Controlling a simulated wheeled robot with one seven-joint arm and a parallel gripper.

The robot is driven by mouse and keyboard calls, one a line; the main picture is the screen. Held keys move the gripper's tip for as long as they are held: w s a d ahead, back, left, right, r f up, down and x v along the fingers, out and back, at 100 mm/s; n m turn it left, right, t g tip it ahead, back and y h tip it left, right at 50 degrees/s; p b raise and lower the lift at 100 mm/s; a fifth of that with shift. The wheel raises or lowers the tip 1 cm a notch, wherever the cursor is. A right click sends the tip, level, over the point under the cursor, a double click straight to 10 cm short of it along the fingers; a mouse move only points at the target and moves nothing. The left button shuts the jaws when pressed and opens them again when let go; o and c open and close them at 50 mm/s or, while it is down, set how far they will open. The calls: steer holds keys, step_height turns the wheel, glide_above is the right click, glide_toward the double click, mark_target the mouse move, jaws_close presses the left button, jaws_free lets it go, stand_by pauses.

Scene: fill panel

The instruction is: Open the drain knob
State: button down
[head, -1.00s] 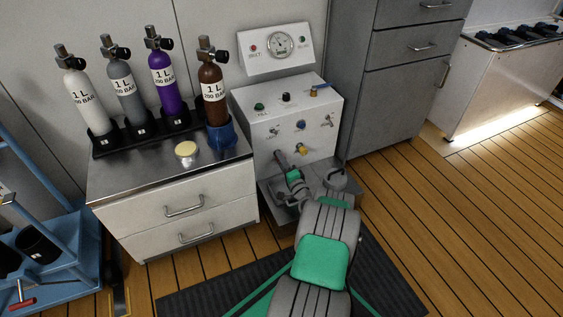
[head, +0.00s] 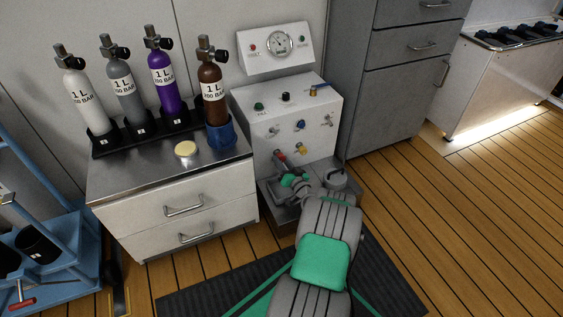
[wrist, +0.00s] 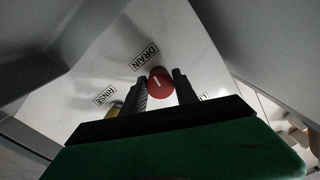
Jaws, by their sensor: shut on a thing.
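The drain knob (wrist: 160,83) is a red round knob with a white line on its face. It sits beside the DRAIN label on the white panel in the wrist view. My gripper (wrist: 162,78) has its two dark fingers on either side of it, shut on it. In the head view the knob shows as a small red spot (head: 281,155) low on the left of the fill panel (head: 278,120), with my arm in front of its lower part.
A yellow knob (head: 303,150) is just right of the drain knob. The RINSE label (wrist: 105,96) is near a brass-coloured knob (wrist: 114,108) beside my left finger. A drawer cabinet (head: 165,185) with several gas bottles stands left of the panel. A grey cabinet (head: 400,100) stands right.

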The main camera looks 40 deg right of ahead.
steer(key=n, duration=0.5)
steer(key=shift+s+d, duration=0.1)
steer(key=shift+d, duration=0.05)
stand_by(0.3)
steer(key=c, duration=1.1)
jaws_free()
steer(key=shift+d, duration=0.1)
steer(key=shift+o, duration=0.7)
steer(key=shift+a, duration=0.2)
steer(key=p+v, duration=0.3)
steer(key=v, duration=0.4)
steer(key=shift+s, duration=0.35)
